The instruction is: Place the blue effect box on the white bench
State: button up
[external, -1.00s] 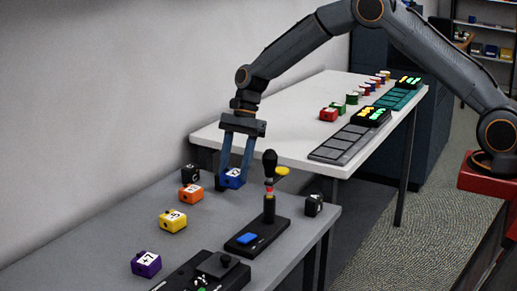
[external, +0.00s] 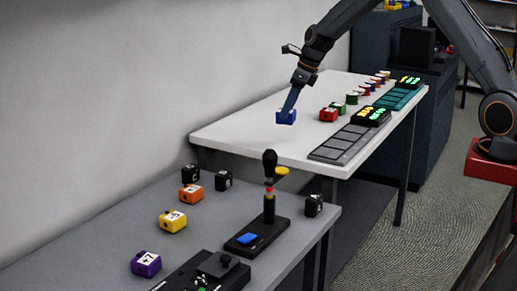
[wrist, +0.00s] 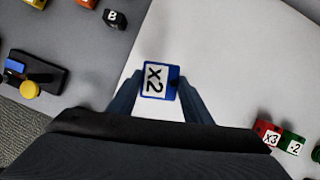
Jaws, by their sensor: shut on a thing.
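The blue effect box (external: 286,117) is held between the fingers of my gripper (external: 289,104), over the near left part of the white bench (external: 240,125). Whether its underside touches the bench top I cannot tell. In the wrist view the blue box (wrist: 159,80) shows a white top label reading "X2", with a finger of my gripper (wrist: 158,97) on each side. The bare white bench top (wrist: 220,50) shows around it on the right.
A red box (external: 328,115) marked X3 and a green one (external: 338,108) stand to the right on the bench, with grey pads (external: 342,143) nearer. The grey table (external: 80,235) holds black, orange, yellow and purple boxes and a lever stand (external: 268,205).

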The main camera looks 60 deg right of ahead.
jog(key=s+d+r+m+h, duration=0.1)
jog(key=s+d+r+m, duration=0.15)
jog(key=d, duration=0.35)
jog(key=shift+m, duration=0.25)
jog(key=f+p, duration=0.1)
jog(key=f, duration=0.2)
jog(key=f+p, duration=0.1)
jog(key=f, duration=0.3)
jog(key=w+f+p, duration=0.1)
jog(key=f, duration=0.2)
jog(key=shift+a+f, duration=0.2)
jog(key=shift+f, duration=0.05)
jog(key=shift+f, duration=0.15)
jog(key=o, duration=1.2)
jog(key=shift+c, duration=0.2)
